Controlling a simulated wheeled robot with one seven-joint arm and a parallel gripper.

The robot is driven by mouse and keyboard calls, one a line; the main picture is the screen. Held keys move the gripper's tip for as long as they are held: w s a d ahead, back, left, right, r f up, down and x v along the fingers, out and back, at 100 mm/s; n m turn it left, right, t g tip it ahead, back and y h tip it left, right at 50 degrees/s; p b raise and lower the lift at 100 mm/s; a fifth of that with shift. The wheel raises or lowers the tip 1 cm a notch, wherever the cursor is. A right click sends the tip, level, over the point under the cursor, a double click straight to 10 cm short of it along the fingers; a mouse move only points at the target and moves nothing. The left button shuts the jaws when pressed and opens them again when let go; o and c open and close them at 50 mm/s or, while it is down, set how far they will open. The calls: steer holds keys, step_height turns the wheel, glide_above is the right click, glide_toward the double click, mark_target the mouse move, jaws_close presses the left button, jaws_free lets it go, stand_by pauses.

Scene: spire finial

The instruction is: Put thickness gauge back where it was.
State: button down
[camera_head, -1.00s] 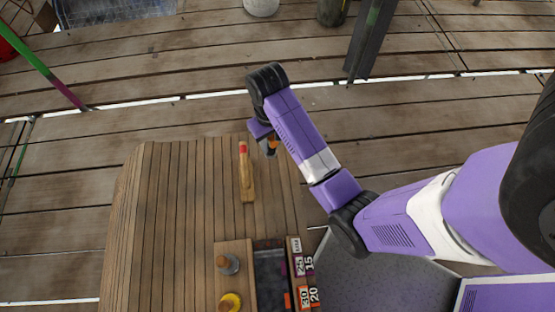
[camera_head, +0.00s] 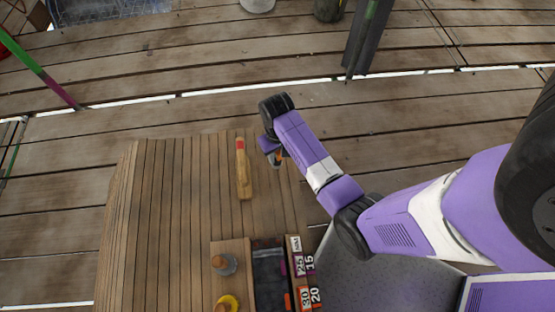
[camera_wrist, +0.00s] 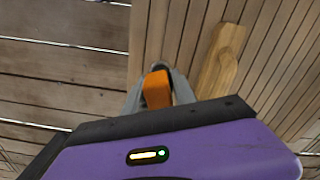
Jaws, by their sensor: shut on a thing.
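My gripper (camera_wrist: 160,95) is shut on an orange piece (camera_wrist: 157,89), which appears to be the thickness gauge. Only its orange end shows between the grey fingers, and the rest is hidden. In the head view my gripper (camera_head: 272,155) is near the far right corner of the slatted wooden table (camera_head: 180,200). A little orange (camera_head: 279,159) shows there beside my wrist. I cannot tell the height of the piece above the table. Its former place cannot be made out for certain.
A wooden tool with a red end (camera_head: 243,175) lies left of my gripper. At the table's near side are a wooden holder (camera_head: 231,247) with round-topped items, a dark tray (camera_head: 268,268) and several numbered labels (camera_head: 303,265). The table's left part is bare.

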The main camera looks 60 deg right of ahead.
mark_target(278, 165)
steer(key=shift+f+b, duration=0.5)
steer(key=shift+f, duration=1.6)
steer(key=shift+f, duration=0.2)
steer(key=c, duration=1)
jaws_free()
steer(key=shift+r, duration=0.1)
